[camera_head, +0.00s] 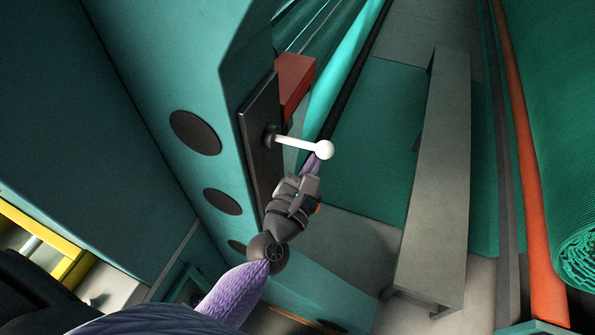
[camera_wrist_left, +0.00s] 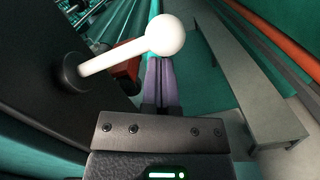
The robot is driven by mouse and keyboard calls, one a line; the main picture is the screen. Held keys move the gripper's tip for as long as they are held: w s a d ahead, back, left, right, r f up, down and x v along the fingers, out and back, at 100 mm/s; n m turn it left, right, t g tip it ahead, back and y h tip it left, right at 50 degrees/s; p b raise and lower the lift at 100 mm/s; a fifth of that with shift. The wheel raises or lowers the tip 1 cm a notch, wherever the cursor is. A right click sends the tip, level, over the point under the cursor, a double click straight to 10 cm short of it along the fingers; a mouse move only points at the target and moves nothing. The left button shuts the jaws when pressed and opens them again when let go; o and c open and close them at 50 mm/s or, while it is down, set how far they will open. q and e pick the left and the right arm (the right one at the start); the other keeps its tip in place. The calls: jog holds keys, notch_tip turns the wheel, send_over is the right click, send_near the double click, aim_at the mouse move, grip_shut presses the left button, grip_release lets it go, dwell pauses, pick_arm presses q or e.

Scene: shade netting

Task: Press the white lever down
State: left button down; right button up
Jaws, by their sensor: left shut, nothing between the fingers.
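The white lever (camera_head: 299,144) is a short rod with a round knob at its end. It sticks out from a black plate (camera_head: 261,140) on the teal machine panel, pointing right in the head view. My left gripper (camera_head: 313,163) is shut and empty, with its purple fingertips just by the knob. In the left wrist view the lever (camera_wrist_left: 128,54) comes from a dark round boss at left, and its knob overlaps the tips of my shut fingers (camera_wrist_left: 158,80). I cannot tell whether they touch. My right gripper is not in view.
A red block (camera_head: 294,82) sits behind the black plate. A grey bench (camera_head: 437,180) stands to the right, beyond clear floor. An orange roller (camera_head: 527,170) and a green netting roll (camera_head: 578,250) are at far right. A yellow frame (camera_head: 45,240) is at lower left.

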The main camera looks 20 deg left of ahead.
pick_arm(q)
notch_tip(320, 180, up, 3)
jog(key=n+p, duration=0.1)
jog(key=n, duration=0.2)
jog(key=shift+f+n, duration=0.1)
jog(key=shift+n, duration=0.3)
jog(key=shift+r+p, duration=0.35)
jog(key=shift+p, duration=0.1)
jog(key=shift+r, duration=0.1)
